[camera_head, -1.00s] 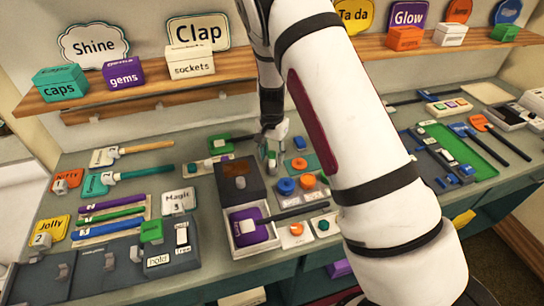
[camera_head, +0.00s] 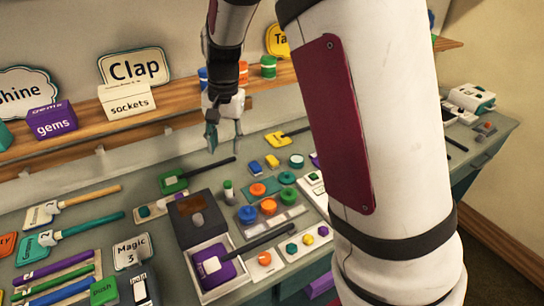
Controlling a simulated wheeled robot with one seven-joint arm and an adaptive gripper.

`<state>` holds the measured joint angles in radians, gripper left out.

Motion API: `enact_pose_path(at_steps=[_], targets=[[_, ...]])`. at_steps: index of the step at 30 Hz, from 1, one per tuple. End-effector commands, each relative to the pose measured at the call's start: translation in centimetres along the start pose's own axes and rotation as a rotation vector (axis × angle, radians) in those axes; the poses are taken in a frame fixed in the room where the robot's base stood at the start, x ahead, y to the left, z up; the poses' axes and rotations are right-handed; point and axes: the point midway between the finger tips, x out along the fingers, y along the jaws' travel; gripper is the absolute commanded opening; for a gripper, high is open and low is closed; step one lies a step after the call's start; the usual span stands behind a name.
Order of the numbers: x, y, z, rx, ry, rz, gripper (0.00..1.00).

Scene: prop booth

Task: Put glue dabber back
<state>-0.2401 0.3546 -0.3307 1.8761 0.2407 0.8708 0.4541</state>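My gripper (camera_head: 224,144) hangs above the back of the bench, below the shelf. Its fingers point down and are spread apart, with nothing visible between them. The upright piece stands lower in the picture, nearly below the gripper and apart from it.
The open box (camera_head: 232,276) holds a purple paddle (camera_head: 213,266) whose dark handle sticks out right. A green paddle (camera_head: 173,182) lies left of the gripper. A tray of coloured discs (camera_head: 291,212) is to the right. The shelf (camera_head: 125,143) runs behind. My arm hides the right side.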

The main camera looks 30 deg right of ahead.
Motion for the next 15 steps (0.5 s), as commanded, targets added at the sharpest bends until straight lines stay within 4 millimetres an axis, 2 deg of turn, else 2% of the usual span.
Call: enact_pose_path(at_steps=[1,6,12,15], targets=[[-2.2,0.6,1.1,-0.031,0.012,-0.031,0.39],[-7.5,2.9,4.7,-0.157,0.057,-0.094,0.39],[-12.1,6.3,9.5,-0.313,0.138,-0.139,0.39],[-13.7,8.1,11.9,-0.392,0.190,-0.148,0.39]])
